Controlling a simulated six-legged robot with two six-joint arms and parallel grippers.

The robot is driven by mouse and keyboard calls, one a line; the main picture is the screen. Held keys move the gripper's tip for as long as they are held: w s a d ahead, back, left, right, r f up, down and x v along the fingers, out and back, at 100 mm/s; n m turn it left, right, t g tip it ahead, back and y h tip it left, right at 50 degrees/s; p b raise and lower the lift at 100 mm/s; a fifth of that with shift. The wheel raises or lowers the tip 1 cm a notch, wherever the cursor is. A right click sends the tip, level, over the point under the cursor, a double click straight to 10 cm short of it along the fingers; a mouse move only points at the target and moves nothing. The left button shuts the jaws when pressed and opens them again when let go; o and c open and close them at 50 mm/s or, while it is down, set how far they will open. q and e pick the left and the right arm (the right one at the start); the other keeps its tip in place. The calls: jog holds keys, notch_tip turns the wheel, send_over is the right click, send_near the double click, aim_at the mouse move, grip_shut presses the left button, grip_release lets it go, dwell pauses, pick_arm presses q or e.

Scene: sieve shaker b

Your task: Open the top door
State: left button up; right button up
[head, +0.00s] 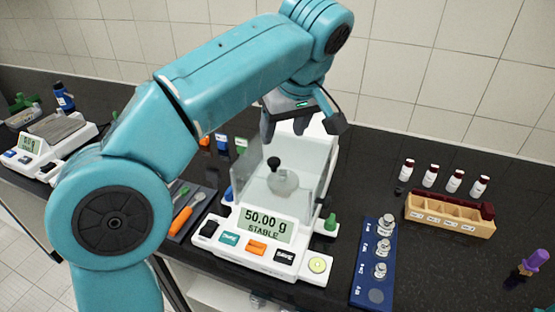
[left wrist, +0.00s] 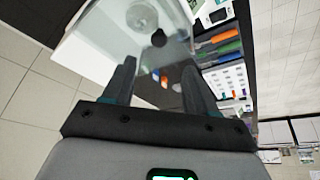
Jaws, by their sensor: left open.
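The balance (head: 250,248) has a clear glass draft shield (head: 318,190) and a display reading 50.00 g STABLE. A black knob (head: 273,163) shows at the shield's top; it also shows in the left wrist view (left wrist: 158,38). I take it to be the top door's handle, with the door appearing closed. A rounded metallic object (head: 284,184) shows through the glass. My left gripper (head: 285,128) is open and empty, above and behind the knob. In the left wrist view its fingers (left wrist: 160,66) point toward the shield, apart from the knob. My right gripper is not in view.
A blue weight tray (head: 361,292) stands right of the balance. Beyond it are a wooden rack (head: 450,222) and several capped vials (head: 430,176). Tools lie on a dark mat (head: 207,212) to the left. Another balance (head: 48,142) stands far left. A tiled wall (head: 440,60) is behind.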

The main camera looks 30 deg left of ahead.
aim_at(274, 160)
pick_arm(q)
jog(key=b+x, duration=0.1)
jog(key=x, duration=0.9)
jog(key=shift+w+d, duration=0.1)
jog(key=shift+w+a+f, duration=0.2)
jog(key=shift+f, duration=0.1)
jog(key=shift+s+d+r, duration=0.1)
jog(key=shift+s+r, duration=0.05)
jog(key=shift+s, duration=0.1)
jog(key=shift+w, duration=0.15)
grip_shut()
